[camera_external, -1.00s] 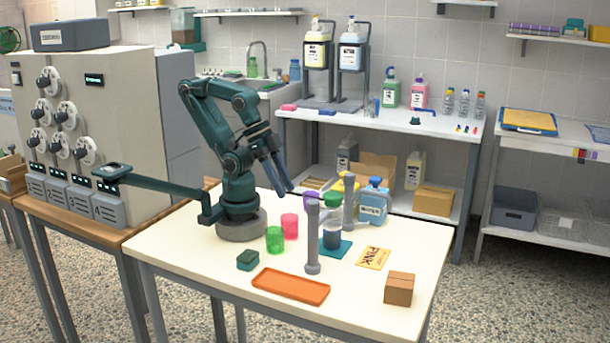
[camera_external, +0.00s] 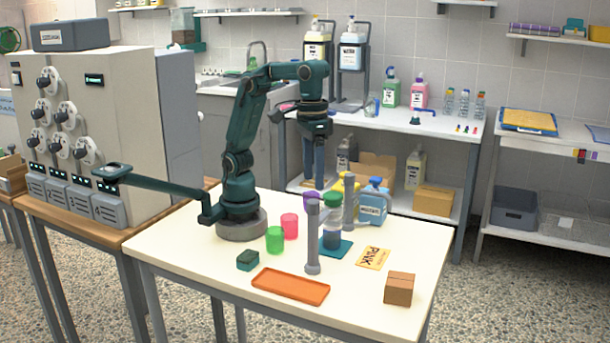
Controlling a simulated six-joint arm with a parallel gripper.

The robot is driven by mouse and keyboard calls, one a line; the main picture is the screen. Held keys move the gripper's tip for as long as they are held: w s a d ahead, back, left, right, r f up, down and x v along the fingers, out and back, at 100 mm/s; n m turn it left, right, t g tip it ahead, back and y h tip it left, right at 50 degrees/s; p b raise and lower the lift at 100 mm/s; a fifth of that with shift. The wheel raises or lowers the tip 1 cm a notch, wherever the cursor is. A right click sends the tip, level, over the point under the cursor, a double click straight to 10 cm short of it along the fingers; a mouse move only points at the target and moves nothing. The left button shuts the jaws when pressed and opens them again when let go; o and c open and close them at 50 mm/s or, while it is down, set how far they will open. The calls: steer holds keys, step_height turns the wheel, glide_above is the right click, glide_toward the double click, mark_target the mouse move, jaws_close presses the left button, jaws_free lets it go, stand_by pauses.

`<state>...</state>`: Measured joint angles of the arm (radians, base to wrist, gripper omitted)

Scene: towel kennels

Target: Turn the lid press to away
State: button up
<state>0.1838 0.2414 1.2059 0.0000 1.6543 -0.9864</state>
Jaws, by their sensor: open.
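Two grey upright posts (camera_external: 312,240) stand on the white table (camera_external: 215,275), one in front and one farther back. I cannot tell for sure which part is the lid press or which way it is turned. A purple piece (camera_external: 311,195) shows near the top of the front post. A green round piece (camera_external: 332,200) shows between the posts, above a dark blue jar (camera_external: 332,238) on a teal pad (camera_external: 345,247). My gripper (camera_external: 314,180) is open and empty, pointing down above and behind the posts, apart from them as far as I can see.
A green cup (camera_external: 274,240), a pink cup (camera_external: 290,226), a teal block (camera_external: 247,260), an orange tray (camera_external: 290,287), a "PINK" card (camera_external: 374,258) and a brown box (camera_external: 398,288) lie around. Labelled bottles (camera_external: 374,205) stand behind the posts.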

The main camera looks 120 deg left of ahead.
mark_target(313, 201)
steer(key=shift+w+d+f, duration=0.1)
steer(key=shift+d+f, duration=0.05)
steer(key=shift+f, duration=0.35)
steer(key=shift+w+d+f, duration=0.1)
steer(key=shift+f, duration=2.65)
jaws_close()
steer(key=shift+s, duration=0.1)
